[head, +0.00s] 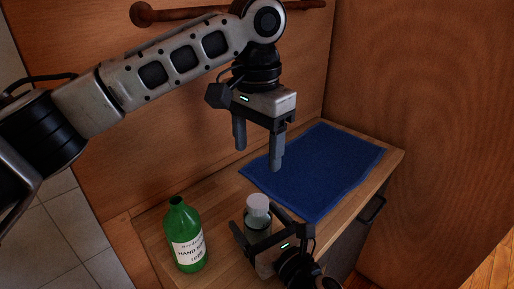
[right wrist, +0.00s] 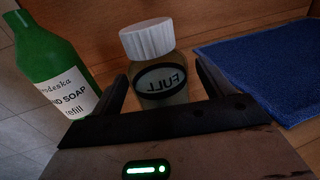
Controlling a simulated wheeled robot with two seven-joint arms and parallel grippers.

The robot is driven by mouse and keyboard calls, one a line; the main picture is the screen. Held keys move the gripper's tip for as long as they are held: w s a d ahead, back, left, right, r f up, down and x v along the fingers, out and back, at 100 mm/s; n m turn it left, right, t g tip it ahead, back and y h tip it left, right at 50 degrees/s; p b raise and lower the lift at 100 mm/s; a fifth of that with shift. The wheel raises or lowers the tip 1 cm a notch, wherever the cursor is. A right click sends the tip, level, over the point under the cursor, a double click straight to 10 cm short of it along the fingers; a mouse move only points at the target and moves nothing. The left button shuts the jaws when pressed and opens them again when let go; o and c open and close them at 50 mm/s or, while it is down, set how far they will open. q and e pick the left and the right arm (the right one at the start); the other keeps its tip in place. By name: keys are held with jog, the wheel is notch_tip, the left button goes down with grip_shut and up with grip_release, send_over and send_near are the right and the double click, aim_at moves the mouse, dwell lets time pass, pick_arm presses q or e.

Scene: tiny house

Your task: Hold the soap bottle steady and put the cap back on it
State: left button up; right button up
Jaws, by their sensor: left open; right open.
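The small clear bottle (head: 258,229) stands on the wooden counter with a white ribbed cap (head: 257,204) seated on its top. In the right wrist view the bottle (right wrist: 163,88) has a dark-ringed label reading FULL, and the cap (right wrist: 148,40) sits on its neck. My right gripper (head: 254,217) is open, low at the counter, with one finger on each side of the bottle; whether they touch it I cannot tell. My left gripper (head: 257,158) is open and empty, pointing down above the cap, clearly apart from it.
A green hand soap refill bottle (head: 185,237), open at the neck, stands left of the clear bottle. A blue towel (head: 318,168) lies flat on the counter behind and right. Wooden walls close in the back and right side. The counter (head: 215,193) is bare between.

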pick_arm(q)
notch_tip(320, 180, down, 3)
jog(key=b, duration=0.2)
jog(key=shift+b, duration=0.4)
pick_arm(e)
jog(key=v, duration=1.5)
jog(key=shift+s, duration=0.2)
jog(key=shift+d, duration=0.1)
